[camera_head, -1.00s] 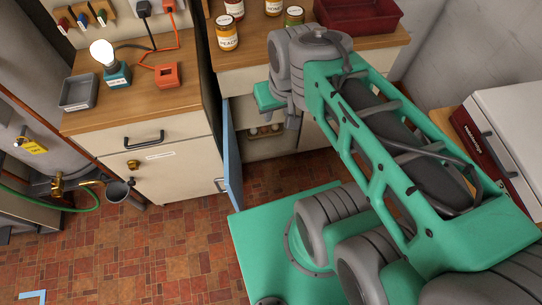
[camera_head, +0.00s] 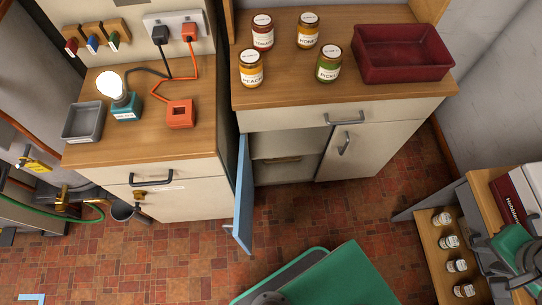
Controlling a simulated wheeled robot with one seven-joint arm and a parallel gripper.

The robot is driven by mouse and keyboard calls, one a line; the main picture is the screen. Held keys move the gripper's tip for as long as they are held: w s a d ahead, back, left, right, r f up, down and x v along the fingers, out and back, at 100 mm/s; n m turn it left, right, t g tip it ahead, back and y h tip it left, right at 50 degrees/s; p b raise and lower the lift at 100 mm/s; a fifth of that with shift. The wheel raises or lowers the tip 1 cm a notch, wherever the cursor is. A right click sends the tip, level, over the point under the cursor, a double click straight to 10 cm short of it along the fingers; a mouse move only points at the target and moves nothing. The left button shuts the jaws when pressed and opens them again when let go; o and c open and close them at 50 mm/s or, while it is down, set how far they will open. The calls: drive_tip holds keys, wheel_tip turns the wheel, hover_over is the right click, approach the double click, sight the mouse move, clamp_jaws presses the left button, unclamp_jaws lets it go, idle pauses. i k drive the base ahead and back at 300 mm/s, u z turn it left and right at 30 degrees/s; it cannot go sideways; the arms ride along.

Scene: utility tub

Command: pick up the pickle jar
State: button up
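The pickle jar (camera_head: 328,66) stands upright on the wooden counter (camera_head: 290,92). It has green contents, a light lid and a white label reading "PICKL…". It is the front right one of a loose group of jars. A peach jar (camera_head: 251,70) is to its left, a honey jar (camera_head: 308,31) behind it and a tomato jar (camera_head: 262,32) behind to the left. Nothing touches the pickle jar. My gripper is not in view; only a green and grey part of my arm shows at the right edge.
A dark red bin (camera_head: 402,53) stands right of the pickle jar. A blue cabinet door (camera_head: 243,197) hangs open below the counter. A lit lamp (camera_head: 110,85) stands on the left counter.

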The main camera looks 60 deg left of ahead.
sight(330, 60)
drive_tip(key=z, duration=0.1)
drive_tip(key=k, duration=1.35)
drive_tip(key=u, duration=1.7)
drive_tip(key=i, duration=0.45)
drive_tip(key=k, duration=0.45)
drive_tip(key=z, duration=1.4)
drive_tip(key=i, duration=2.2)
drive_tip(key=u, duration=1.9)
